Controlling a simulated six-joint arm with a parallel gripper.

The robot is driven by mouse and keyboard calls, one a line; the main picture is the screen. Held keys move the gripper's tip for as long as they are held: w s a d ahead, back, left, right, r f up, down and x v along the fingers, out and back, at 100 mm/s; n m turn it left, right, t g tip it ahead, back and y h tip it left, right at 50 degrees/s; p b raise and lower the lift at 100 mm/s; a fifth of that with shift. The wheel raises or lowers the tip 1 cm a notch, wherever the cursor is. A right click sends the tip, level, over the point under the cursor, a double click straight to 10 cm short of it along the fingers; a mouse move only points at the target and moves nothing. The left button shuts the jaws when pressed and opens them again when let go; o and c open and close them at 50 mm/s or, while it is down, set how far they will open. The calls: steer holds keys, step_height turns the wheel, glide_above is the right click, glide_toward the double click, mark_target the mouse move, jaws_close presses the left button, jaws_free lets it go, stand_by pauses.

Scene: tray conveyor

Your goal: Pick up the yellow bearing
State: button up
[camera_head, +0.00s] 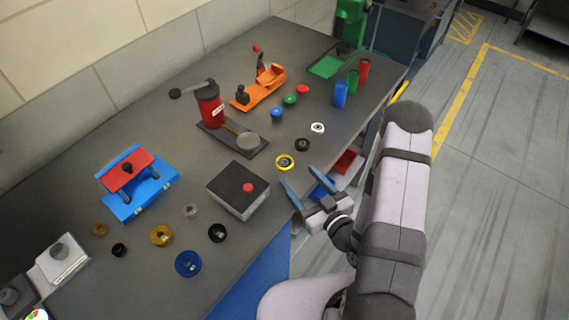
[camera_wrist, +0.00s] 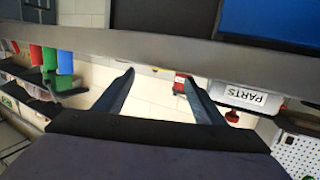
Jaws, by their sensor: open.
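I cannot make out the yellow bearing there.
Blue, green and red cups (camera_head: 341,94) stand at the right.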

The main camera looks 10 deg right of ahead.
mark_target(284, 162)
steer(key=shift+b+x, duration=0.65)
steer(key=shift+x, duration=0.25)
steer(key=shift+w+a+p, duration=0.25)
steer(key=shift+w+p, duration=0.25)
steer(key=p+x, duration=0.1)
steer(key=x, duration=0.2)
steer(key=shift+r+p, duration=0.1)
steer(key=shift+p, duration=0.2)
steer(key=shift+w+a+f, duration=0.25)
steer(key=shift+w, duration=0.3)
steer(key=c, duration=1.2)
